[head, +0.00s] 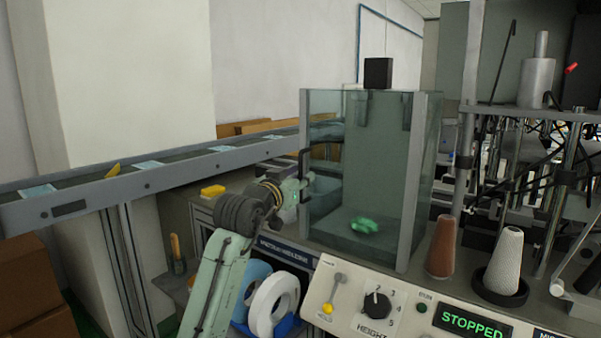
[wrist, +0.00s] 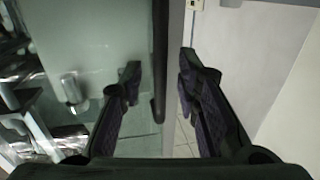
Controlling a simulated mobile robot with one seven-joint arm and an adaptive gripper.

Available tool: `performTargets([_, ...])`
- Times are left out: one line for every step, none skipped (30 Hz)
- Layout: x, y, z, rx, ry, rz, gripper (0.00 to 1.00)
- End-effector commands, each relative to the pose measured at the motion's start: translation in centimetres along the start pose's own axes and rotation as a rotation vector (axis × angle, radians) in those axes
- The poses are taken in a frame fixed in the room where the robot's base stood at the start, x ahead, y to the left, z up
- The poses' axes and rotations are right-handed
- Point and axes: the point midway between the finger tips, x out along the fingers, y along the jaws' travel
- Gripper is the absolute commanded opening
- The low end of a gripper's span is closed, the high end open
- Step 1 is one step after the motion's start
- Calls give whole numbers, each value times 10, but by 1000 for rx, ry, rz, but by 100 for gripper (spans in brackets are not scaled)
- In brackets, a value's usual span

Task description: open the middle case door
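The glass case (head: 385,170) stands on the machine bench in the head view, with clear walls and grey posts. Its door (head: 335,120) looks shut and carries a dark upright handle (head: 302,165) at its left edge. In the wrist view the handle (wrist: 160,50) is a black vertical bar. My gripper (head: 306,182) is at the handle's height, close to the left edge of the case. In the wrist view my gripper (wrist: 159,68) has its fingers apart, with the bar between them and a gap to the right finger. Whether the left finger touches the bar is unclear.
A green object (head: 363,225) lies inside the case. A control panel (head: 400,305) reading STOPPED is in front. A brown cone (head: 441,246) and a white cone (head: 503,262) stand at right. A conveyor (head: 150,175) runs behind my arm; a yellow block (head: 212,191) lies nearby.

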Motion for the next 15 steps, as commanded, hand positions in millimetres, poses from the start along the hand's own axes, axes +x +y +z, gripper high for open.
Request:
performTargets([4, 0, -1, 1, 0, 0, 30])
performTargets([6, 0, -1, 1, 0, 0, 30])
performTargets([9, 0, -1, 1, 0, 0, 30])
performTargets([10, 1, 0, 1, 0, 0, 30])
performTargets([10, 1, 0, 2, 0, 0, 30])
performTargets([11, 1, 0, 2, 0, 0, 30])
performTargets([11, 1, 0, 2, 1, 0, 30])
performTargets([11, 1, 0, 2, 1, 0, 30])
performTargets([11, 1, 0, 2, 1, 0, 30])
performTargets([11, 1, 0, 2, 1, 0, 30])
performTargets([11, 1, 0, 2, 1, 0, 30])
performTargets([11, 1, 0, 2, 1, 0, 30])
performTargets([11, 0, 0, 2, 1, 0, 28])
performTargets([11, 0, 0, 2, 1, 0, 26])
performTargets([11, 0, 0, 2, 1, 0, 24])
